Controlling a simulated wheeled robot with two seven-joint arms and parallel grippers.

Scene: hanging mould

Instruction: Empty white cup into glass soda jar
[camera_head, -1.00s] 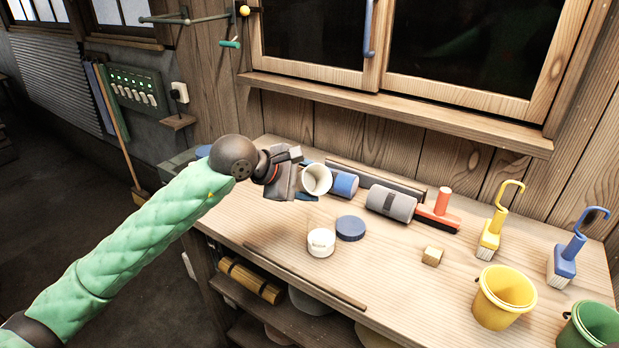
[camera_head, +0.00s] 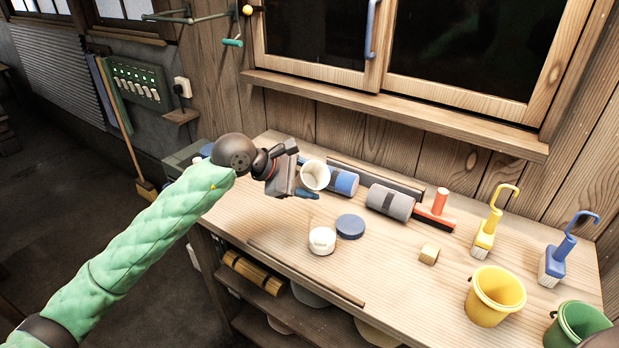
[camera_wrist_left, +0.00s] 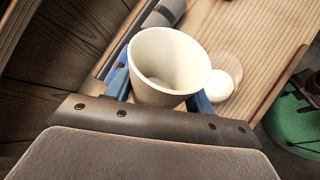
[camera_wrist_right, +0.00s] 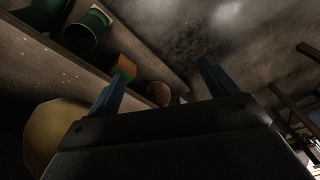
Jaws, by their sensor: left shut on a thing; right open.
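My left gripper (camera_head: 307,178) is shut on the white cup (camera_head: 315,175), its blue fingers on either side of the cup wall. The cup is held above the bench, and its mouth faces the head camera. In the left wrist view the cup (camera_wrist_left: 168,68) shows a pale inside; I cannot tell whether it holds anything. The glass soda jar (camera_head: 321,240) stands open on the bench, with white matter in it, below the cup in the head view. It also shows in the left wrist view (camera_wrist_left: 222,80), right of the cup. My right gripper (camera_wrist_right: 162,78) is open and empty.
A blue lid (camera_head: 350,227) lies beside the jar. A blue-and-grey cylinder (camera_head: 345,182), a grey roller (camera_head: 390,201), a red brush (camera_head: 435,216) and a wooden block (camera_head: 429,254) are on the bench. Yellow (camera_head: 495,295) and green (camera_head: 578,325) buckets are at right.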

